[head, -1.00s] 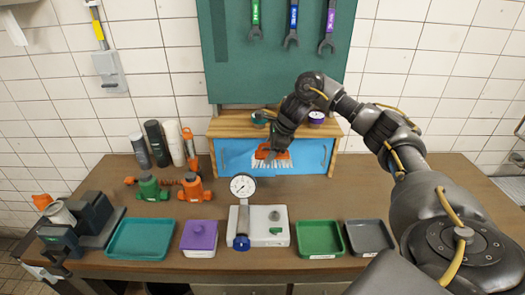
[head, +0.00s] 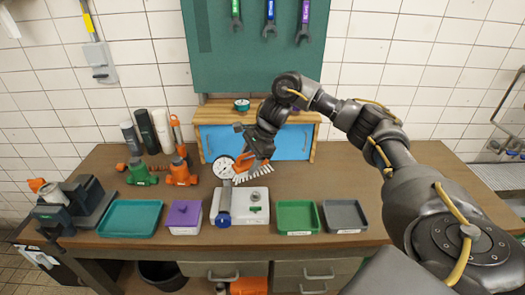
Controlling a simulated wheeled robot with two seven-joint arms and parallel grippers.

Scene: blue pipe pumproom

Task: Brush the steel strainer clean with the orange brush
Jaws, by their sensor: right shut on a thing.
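My right gripper (head: 257,158) is shut on the orange brush (head: 240,164). The brush's white bristles (head: 254,173) point down, just behind the white gauge unit in the picture and partly beside its dial. A grey metal cylinder (head: 53,192), which looks like the steel strainer, sits in a dark vise-like holder (head: 88,197) at the left end of the bench. The brush is well to the right of it and apart from it. My left gripper is not in view.
Orange and green valve bodies (head: 141,175) and upright tubes stand behind. A blue-doored cabinet (head: 290,143) is at the back.

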